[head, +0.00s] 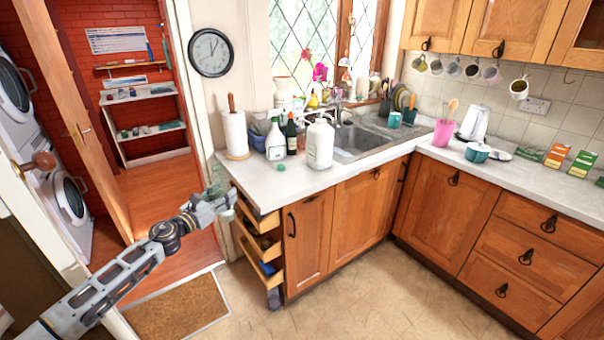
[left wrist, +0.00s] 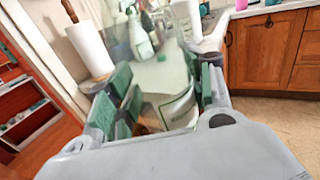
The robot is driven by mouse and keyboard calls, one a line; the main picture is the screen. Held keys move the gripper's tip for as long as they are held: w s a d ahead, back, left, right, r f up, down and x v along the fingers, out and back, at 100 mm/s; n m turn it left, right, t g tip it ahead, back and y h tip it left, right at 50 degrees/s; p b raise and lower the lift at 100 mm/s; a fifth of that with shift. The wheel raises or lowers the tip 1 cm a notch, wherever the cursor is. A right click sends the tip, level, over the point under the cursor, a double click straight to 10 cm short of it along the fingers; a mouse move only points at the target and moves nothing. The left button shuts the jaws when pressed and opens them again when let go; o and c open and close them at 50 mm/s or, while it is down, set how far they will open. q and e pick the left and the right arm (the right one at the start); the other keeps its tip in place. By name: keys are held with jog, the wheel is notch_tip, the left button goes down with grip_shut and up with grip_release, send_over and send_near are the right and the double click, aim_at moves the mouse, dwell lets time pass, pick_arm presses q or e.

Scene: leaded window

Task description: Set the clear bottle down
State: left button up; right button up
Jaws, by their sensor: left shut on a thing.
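My left gripper (head: 222,203) is just off the left front corner of the counter, above the open corner shelves. In the left wrist view its green-padded fingers (left wrist: 165,105) are shut on a see-through thing, which I take to be the clear bottle (left wrist: 178,108). Its outline is faint against the pale worktop behind it, and its tilt is hard to tell. In the head view the bottle is too small and clear to make out surely. My right gripper is not in view.
The counter (head: 262,190) has bare room at its left front. Behind stand a paper towel roll (head: 235,133), a spray bottle (head: 275,140), a dark green bottle (head: 291,136) and a big white jug (head: 320,143). A small green item (head: 281,167) lies in front of them.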

pick_arm(q)
jog(key=shift+s+d+f+h, duration=0.1)
jog(key=shift+s+d+h, duration=0.1)
jog(key=shift+d+h, duration=0.1)
jog(key=shift+s+d+m, duration=0.1)
jog(key=shift+d+m, duration=0.15)
jog(key=shift+m, duration=0.05)
jog(key=shift+s+d+f+m+g+h, duration=0.15)
jog(key=shift+s+d+m+g+h, duration=0.15)
jog(key=shift+d+g+h, duration=0.15)
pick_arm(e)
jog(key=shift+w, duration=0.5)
